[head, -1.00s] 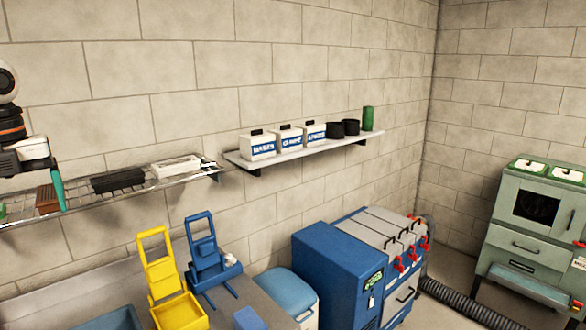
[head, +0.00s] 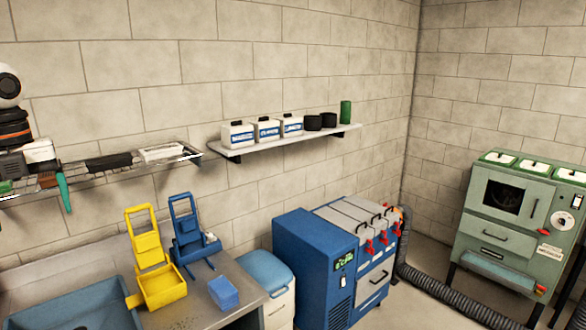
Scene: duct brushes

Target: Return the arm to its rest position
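My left arm comes in at the left edge, with a white and black joint and an orange-ringed link. Its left gripper (head: 40,158) is in front of the wire shelf (head: 135,164), cut off partly by the picture edge. A teal upright piece (head: 65,192) hangs down at its right side; I cannot tell whether it is a finger or something held. The gripper's opening is not clear. A brown brush (head: 47,180), a black brush (head: 108,162) and a white brush (head: 162,152) lie on the wire shelf. My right gripper is not in view.
Below are a metal counter (head: 215,265) with a sink (head: 75,300), a yellow stand (head: 150,258), a blue stand (head: 184,226) and a blue block (head: 223,292). A blue machine (head: 310,260) and a green cabinet (head: 510,220) stand right. A wall shelf (head: 270,143) holds containers.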

